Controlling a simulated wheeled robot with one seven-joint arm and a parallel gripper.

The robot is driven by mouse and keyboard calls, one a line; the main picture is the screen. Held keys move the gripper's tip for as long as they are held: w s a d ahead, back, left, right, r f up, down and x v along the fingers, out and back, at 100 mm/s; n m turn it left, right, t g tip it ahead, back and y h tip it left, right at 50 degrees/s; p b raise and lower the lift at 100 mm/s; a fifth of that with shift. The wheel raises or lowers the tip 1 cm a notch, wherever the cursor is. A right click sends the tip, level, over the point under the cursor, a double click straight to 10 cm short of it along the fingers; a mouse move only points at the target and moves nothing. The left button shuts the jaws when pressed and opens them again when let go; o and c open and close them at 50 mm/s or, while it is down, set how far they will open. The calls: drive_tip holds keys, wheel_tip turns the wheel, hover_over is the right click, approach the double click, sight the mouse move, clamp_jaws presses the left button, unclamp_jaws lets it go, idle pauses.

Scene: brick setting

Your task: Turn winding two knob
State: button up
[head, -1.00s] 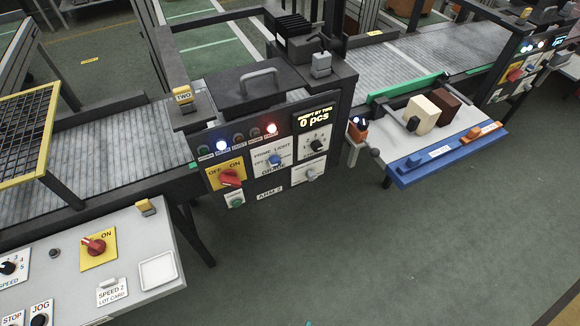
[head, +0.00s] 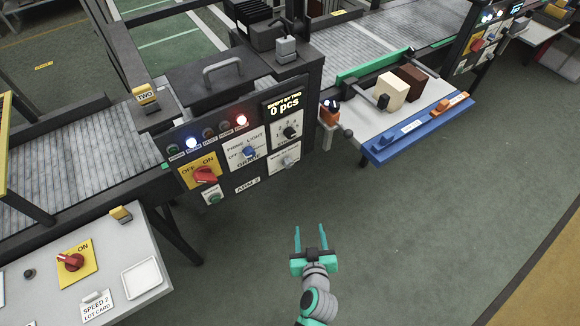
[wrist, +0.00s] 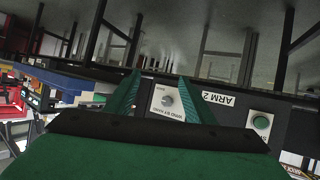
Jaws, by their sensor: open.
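A dark control panel (head: 228,181) under the yellow "TWO" tag (head: 146,97) carries several knobs. A grey knob on a white plate (head: 286,161) sits at its lower right. The same grey knob shows upside down in the wrist view (wrist: 167,99), on a plate that seems to read "WIND BY HAND". Above it is a black knob (head: 290,132) under a "0 pcs" display (head: 284,105). My gripper (head: 312,232) is open and empty, below and in front of the panel, apart from it. In the wrist view the grey knob appears between my green fingers (wrist: 160,76).
A red switch (head: 204,174), a blue knob (head: 249,152) and a green button (head: 214,197) share the panel. A blue-edged shelf (head: 420,131) juts out at right. A grey desk (head: 130,250) stands at lower left. The floor (head: 400,240) in front is clear.

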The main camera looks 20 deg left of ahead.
drive_tip(key=w+a+r+n+y, duration=0.2)
drive_tip(key=w+r, duration=0.1)
drive_tip(key=w, duration=0.3)
drive_tip(key=n+g+y, duration=0.2)
drive_tip(key=n+y, duration=0.1)
drive_tip(key=n, duration=0.2)
approach(289, 165)
drive_tip(key=x, duration=0.8)
drive_tip(key=shift+w+f, duration=0.3)
drive_tip(key=shift+w+a, duration=0.1)
drive_tip(key=shift+a, duration=0.25)
drive_tip(key=shift+d+f, duration=0.1)
drive_tip(key=c, duration=1.1)
